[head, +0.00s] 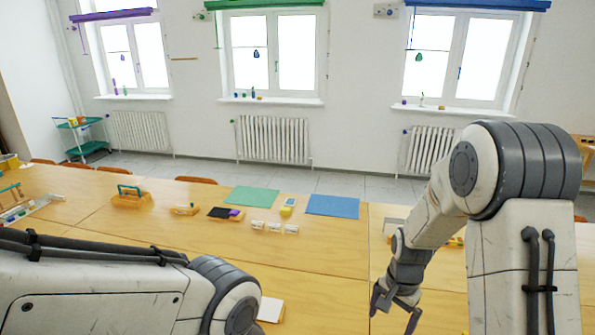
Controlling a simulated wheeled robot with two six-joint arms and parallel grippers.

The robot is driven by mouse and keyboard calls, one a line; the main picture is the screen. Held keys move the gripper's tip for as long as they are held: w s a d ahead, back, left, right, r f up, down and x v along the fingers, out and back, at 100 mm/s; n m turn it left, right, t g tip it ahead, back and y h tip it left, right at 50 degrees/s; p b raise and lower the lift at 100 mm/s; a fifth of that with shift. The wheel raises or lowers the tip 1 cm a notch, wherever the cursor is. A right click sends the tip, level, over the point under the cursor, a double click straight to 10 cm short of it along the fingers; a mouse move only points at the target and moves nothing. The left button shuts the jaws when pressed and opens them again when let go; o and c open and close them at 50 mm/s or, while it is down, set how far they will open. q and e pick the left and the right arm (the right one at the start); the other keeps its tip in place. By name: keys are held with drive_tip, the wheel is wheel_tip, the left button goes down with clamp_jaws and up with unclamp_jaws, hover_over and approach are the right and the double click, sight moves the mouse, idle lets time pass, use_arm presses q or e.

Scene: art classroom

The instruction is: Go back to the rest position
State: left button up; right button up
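My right arm rises at the right of the head view and bends down, with my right gripper (394,312) low over the table (318,290). Its two dark fingers are spread apart with nothing visible between them. My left arm lies across the lower left, and its gripper is out of the frame or hidden.
On the table are a green mat (251,196), a blue mat (332,206), a black pad (219,212), several small white blocks and a wooden toolbox (131,198). A white card (270,309) lies beside my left arm. A green cart (84,140) stands far left.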

drive_tip(key=s+a+r+n+b, duration=0.1)
drive_tip(key=s+a+r+n, duration=0.2)
drive_tip(key=a, duration=0.2)
drive_tip(key=s+a+r+n, duration=0.3)
drive_tip(key=a, duration=0.2)
drive_tip(key=s+a+r+n, duration=0.1)
drive_tip(key=s+a+n, duration=0.1)
drive_tip(key=s, duration=0.3)
drive_tip(key=s+a+r+n+b, duration=0.1)
drive_tip(key=s+a+r+n, duration=0.1)
drive_tip(key=s+n, duration=0.3)
drive_tip(key=s+a+r+n+y, duration=0.1)
drive_tip(key=s+a+n, duration=0.2)
drive_tip(key=s, duration=0.3)
drive_tip(key=shift+s+a+r+n+b, duration=0.2)
drive_tip(key=shift+s+a+n+b, duration=0.1)
drive_tip(key=shift+n, duration=0.4)
